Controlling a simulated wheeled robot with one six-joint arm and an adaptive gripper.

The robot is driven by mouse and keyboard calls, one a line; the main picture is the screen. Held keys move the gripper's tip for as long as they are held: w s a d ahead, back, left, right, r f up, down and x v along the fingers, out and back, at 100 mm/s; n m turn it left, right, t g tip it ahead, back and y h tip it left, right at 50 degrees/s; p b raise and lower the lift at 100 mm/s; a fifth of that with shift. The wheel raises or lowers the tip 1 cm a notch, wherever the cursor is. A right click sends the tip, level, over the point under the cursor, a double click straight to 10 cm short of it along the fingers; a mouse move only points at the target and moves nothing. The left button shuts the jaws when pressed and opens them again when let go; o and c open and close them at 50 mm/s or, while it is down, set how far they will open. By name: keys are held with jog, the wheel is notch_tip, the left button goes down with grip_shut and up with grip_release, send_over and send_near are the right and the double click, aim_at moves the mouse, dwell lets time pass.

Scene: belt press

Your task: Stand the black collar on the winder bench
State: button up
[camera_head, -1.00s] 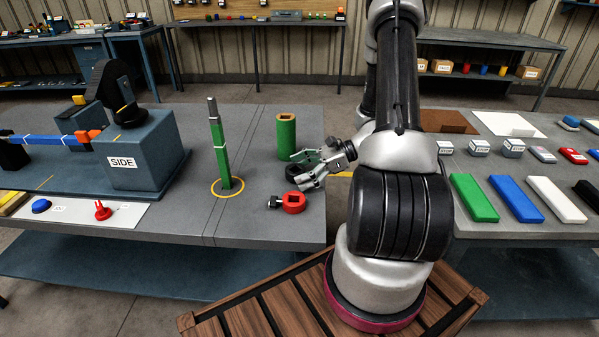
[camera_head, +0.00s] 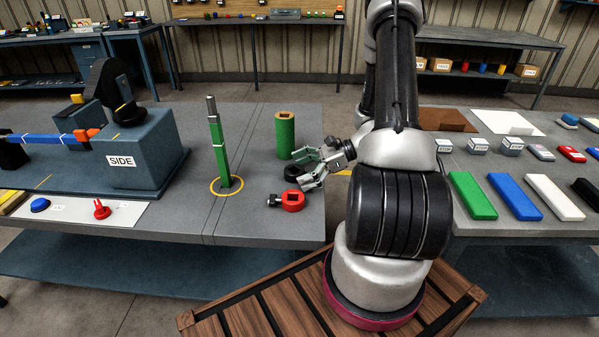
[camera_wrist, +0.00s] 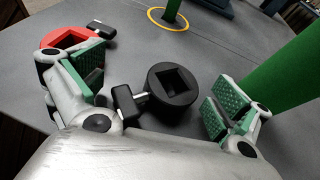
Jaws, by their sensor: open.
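The black collar (camera_wrist: 182,84) is a short round ring with a square hole and a black side knob (camera_wrist: 127,101). It lies flat on the grey bench (camera_head: 255,190), hole facing up. In the head view the collar (camera_head: 290,172) is partly hidden by my gripper. My gripper (camera_head: 307,168) is open and empty. In the wrist view the collar stands between and ahead of the green pads of my gripper (camera_wrist: 150,100), with visible space to each pad.
A red collar (camera_head: 293,201) lies close in front of the black one. A green cylinder (camera_head: 285,138) stands just behind. A green post (camera_head: 221,155) stands inside a yellow ring at left. A blue-grey machine (camera_head: 145,150) labelled SIDE stands further left.

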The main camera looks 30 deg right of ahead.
jog(key=v, duration=1.1)
jog(key=s+a+r+n+h, duration=0.3)
jog(key=s+r+n+h, duration=0.1)
jog(key=r+n, duration=0.3)
jog(key=s+a+r+n+h, duration=0.4)
jog(key=s+r+n, duration=0.2)
jog(key=r+n, duration=0.2)
jog(key=s+a+r+n+g+h, duration=0.1)
jog(key=s+a+r+n+h, duration=0.2)
jog(key=r+n, duration=0.4)
jog(key=shift+s+a+r+n+h, duration=0.2)
jog(key=shift+s+r+n+h, duration=0.1)
jog(key=shift+s+r+h, duration=0.65)
jog(key=shift+r, duration=0.25)
